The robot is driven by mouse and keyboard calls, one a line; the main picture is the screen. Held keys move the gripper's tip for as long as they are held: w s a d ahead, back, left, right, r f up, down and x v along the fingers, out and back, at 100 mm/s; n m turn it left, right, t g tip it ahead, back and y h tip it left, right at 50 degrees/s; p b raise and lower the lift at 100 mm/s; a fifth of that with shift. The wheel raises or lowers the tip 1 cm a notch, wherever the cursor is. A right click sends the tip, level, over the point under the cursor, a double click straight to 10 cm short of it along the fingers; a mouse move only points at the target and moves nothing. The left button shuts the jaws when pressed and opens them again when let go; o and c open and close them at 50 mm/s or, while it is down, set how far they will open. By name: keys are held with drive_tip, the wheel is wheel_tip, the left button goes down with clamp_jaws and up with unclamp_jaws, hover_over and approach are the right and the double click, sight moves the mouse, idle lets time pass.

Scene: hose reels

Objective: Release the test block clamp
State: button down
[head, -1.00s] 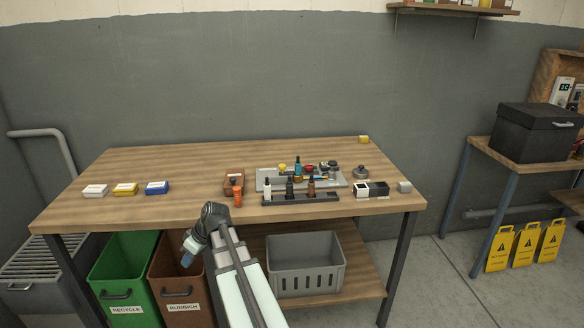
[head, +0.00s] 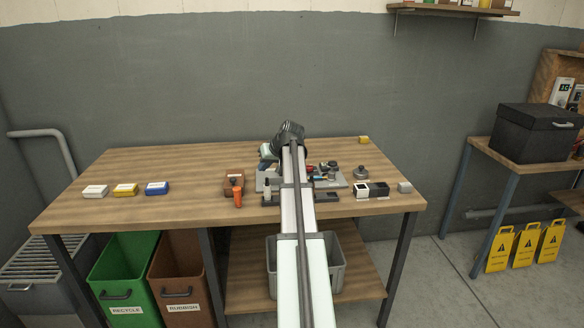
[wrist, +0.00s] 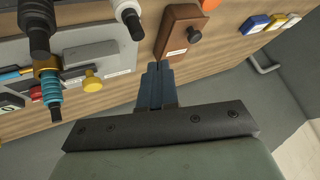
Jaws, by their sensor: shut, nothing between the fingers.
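My gripper (wrist: 160,68) is shut and empty, its blue fingers together in the wrist view. A brown block (wrist: 180,32) with a dark round knob (wrist: 194,35) and a small pale label lies just beyond the fingertips, apart from them. It also stands on the bench in the head view (head: 228,190), with an upright orange piece (head: 237,196) at its front. A grey fixture (wrist: 100,50) with a yellow knob (wrist: 92,82) lies left of the fingers. I cannot tell which of these is the test block clamp. In the head view my arm hides much of the fixture.
White, yellow and blue boxes (head: 125,190) lie at the bench's left. The bench (head: 200,165) is clear between them and the brown block.

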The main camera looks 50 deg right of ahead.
drive_tip(key=s+d+r+m, duration=0.1)
drive_tip(key=s+d+m, duration=0.1)
drive_tip(key=s+d, duration=0.2)
drive_tip(key=s+d+r+m+h, duration=0.1)
drive_tip(key=s+d+m, duration=0.2)
drive_tip(key=d, duration=0.6)
drive_tip(key=shift+s+r+g, duration=0.25)
drive_tip(key=shift+s+g, duration=0.05)
drive_tip(key=shift+s, duration=0.1)
drive_tip(key=shift+f, duration=0.1)
drive_tip(key=x, duration=1)
drive_tip(key=shift+a, duration=0.1)
drive_tip(key=shift+w+a, duration=1.25)
drive_tip(key=shift+a, duration=0.05)
